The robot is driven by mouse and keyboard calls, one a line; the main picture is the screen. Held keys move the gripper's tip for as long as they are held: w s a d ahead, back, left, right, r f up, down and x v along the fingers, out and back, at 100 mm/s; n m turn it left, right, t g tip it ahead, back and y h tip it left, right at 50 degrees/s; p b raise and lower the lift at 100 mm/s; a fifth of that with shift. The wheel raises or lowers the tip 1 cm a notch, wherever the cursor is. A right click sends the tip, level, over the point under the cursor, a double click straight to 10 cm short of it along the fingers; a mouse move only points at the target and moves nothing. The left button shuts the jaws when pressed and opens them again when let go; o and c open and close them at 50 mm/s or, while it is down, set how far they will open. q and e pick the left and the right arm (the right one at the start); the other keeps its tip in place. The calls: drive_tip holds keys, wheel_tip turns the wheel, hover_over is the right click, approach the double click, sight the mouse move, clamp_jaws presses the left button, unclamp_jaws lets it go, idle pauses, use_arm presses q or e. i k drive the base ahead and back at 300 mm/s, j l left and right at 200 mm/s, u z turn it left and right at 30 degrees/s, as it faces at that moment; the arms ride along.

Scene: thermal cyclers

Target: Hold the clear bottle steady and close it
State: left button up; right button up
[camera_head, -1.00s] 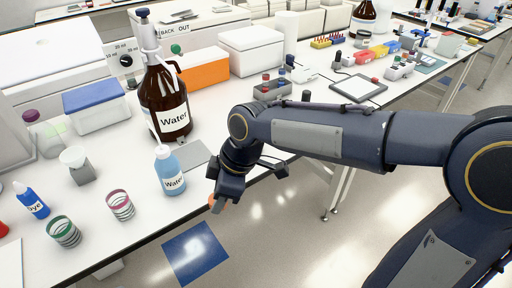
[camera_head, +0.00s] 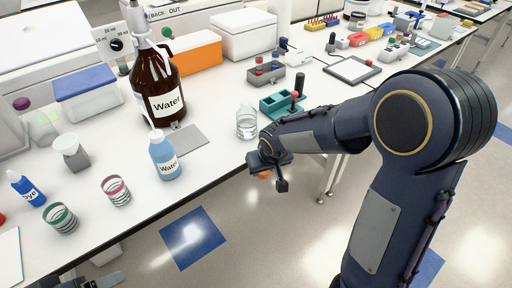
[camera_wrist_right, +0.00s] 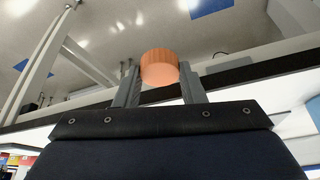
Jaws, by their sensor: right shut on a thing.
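The clear bottle (camera_head: 247,122) stands upright and without a cap on the white bench, near its front edge. My right gripper (camera_head: 268,172) is just in front of and below it, past the bench edge. In the right wrist view my right gripper (camera_wrist_right: 160,80) is shut on an orange cap (camera_wrist_right: 159,68), held between its two fingers. A bit of the cap (camera_head: 265,174) shows under the gripper in the head view. Part of my left gripper (camera_head: 95,282) shows at the bottom left edge, mostly cut off. Its jaws cannot be made out.
A blue water bottle (camera_head: 164,156) and a large brown water bottle (camera_head: 158,85) stand left of the clear bottle, beside a grey plate (camera_head: 188,139). A teal rack (camera_head: 280,103) is behind my right arm. Ringed cups (camera_head: 116,191) stand at the left front.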

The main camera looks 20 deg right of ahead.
sight(245, 116)
drive_tip(key=i+l, duration=0.1)
drive_tip(key=l, duration=1.9)
drive_tip(key=i+l, duration=0.15)
drive_tip(key=l, duration=0.9)
drive_tip(key=u, duration=1.2)
